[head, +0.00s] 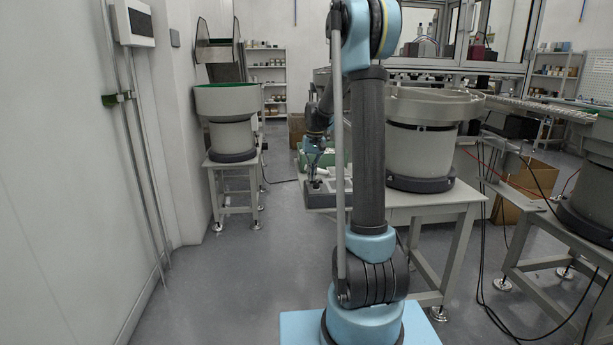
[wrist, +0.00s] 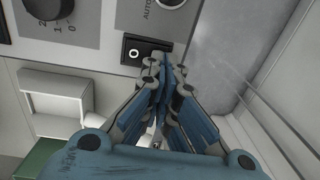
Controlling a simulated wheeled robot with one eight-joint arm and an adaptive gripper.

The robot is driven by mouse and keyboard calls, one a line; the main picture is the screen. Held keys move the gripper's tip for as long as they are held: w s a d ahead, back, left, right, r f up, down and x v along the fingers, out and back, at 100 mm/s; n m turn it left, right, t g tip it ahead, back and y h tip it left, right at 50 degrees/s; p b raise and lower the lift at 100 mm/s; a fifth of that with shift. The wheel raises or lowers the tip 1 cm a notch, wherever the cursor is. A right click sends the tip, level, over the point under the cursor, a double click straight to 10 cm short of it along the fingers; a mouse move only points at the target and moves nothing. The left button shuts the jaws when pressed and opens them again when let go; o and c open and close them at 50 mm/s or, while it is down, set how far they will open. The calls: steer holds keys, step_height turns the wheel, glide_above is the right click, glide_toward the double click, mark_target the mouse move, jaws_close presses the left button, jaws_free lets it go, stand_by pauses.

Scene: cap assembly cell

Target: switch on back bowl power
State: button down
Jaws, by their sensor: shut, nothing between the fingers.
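In the wrist view a black rocker switch (wrist: 143,51) marked with a white O sits on a grey control panel (wrist: 98,38). My gripper (wrist: 166,66) is shut and empty, its fingertips just right of and below the switch, partly overlapping its corner in the picture. I cannot tell whether they touch it, or which way the rocker is tipped. In the head view my gripper (head: 315,183) points down at a grey control box (head: 323,199) on the table beside a large bowl feeder (head: 428,135). The switch cannot be made out there.
A dark knob (wrist: 50,8) with a 2-1-0 scale is left of the switch. A pale wall stands close on the right of the panel. Another bowl feeder (head: 227,122) stands on a table (head: 232,166) at left. Open floor (head: 250,260) lies between.

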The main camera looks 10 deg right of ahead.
steer(key=shift+d, duration=0.25)
steer(key=shift+d+r, duration=0.3)
steer(key=shift+d, duration=0.3)
steer(key=shift+r, duration=0.1)
step_height(320, 180, up, 14)
steer(key=a, duration=0.1)
steer(key=shift+a+f, duration=0.2)
steer(key=shift+a, duration=0.1)
stand_by(0.4)
